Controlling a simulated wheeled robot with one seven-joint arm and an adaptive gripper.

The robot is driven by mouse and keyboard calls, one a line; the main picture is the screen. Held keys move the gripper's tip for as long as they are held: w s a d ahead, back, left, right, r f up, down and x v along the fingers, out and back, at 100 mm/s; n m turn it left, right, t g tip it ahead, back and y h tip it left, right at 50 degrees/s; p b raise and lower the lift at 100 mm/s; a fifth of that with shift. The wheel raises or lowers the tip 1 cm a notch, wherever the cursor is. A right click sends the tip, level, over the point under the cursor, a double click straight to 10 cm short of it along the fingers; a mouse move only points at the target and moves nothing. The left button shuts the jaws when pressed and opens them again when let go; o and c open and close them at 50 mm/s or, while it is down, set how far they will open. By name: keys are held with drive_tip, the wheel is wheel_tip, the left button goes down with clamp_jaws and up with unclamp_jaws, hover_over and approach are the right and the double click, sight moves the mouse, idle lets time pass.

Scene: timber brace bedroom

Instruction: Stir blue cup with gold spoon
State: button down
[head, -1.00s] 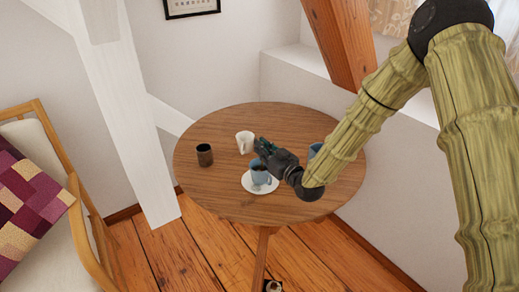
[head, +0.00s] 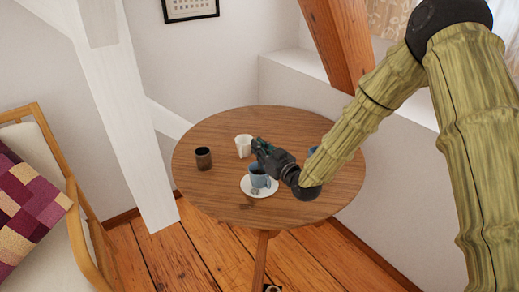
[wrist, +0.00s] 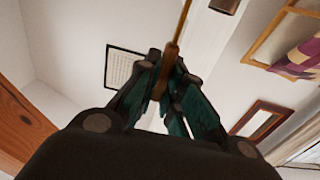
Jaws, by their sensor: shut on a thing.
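The blue cup (head: 259,179) stands upright on a white saucer (head: 272,189) on the round wooden table, with dark content showing at its mouth. My gripper (head: 259,148) is just above the cup, reaching in from the right. In the wrist view my gripper (wrist: 166,88) is shut on the thin gold spoon (wrist: 183,18), whose shaft runs out past the fingertips to the top edge. The spoon cannot be made out in the head view, so whether it is inside the cup cannot be told.
On the round table (head: 222,128) a white mug (head: 243,146) stands behind the cup and a dark brown cup (head: 203,158) to the left. Another blue object (head: 312,150) is mostly hidden behind my arm.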

drive_tip(key=shift+r+p, duration=1.45)
drive_tip(key=shift+r, duration=1.9)
